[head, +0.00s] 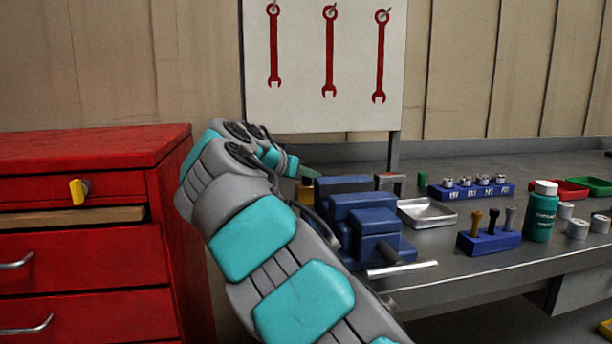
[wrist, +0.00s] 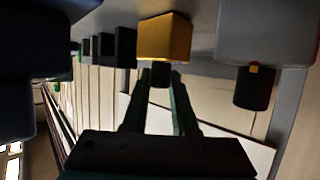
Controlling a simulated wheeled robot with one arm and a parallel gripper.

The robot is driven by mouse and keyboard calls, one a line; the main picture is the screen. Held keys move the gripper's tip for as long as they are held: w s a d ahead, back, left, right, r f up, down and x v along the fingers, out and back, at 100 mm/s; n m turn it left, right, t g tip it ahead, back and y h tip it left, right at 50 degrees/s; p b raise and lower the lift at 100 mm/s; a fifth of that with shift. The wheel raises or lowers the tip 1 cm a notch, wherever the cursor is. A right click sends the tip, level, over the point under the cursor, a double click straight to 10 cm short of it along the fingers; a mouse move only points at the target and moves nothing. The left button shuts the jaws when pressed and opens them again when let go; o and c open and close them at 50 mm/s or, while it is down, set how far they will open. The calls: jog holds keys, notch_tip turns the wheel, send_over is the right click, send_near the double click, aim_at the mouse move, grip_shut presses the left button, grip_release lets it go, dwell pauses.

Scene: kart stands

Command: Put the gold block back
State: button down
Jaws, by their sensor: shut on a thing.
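The gold block (wrist: 164,38) has a dark knob and shows near the top of the wrist view. My gripper (wrist: 160,76) is shut on this knob, with one finger on each side. In the head view a small part of the gold block (head: 306,190) shows below my gripper (head: 304,172), just left of the blue vise. My arm hides much of this area. I cannot tell whether the block touches the bench or hangs above it.
The blue vise (head: 365,222) is close on the right, with a metal tray (head: 427,213) beyond it. A red cabinet (head: 90,270) stands left. Blue racks (head: 488,241), a teal bottle (head: 541,215) and white cups fill the right bench. A wrench board (head: 325,60) stands behind.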

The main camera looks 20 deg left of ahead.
jog(key=shift+f, duration=0.1)
jog(key=c, duration=0.7)
grip_release()
jog(key=v, duration=1.2)
jog(key=shift+s+a, duration=0.1)
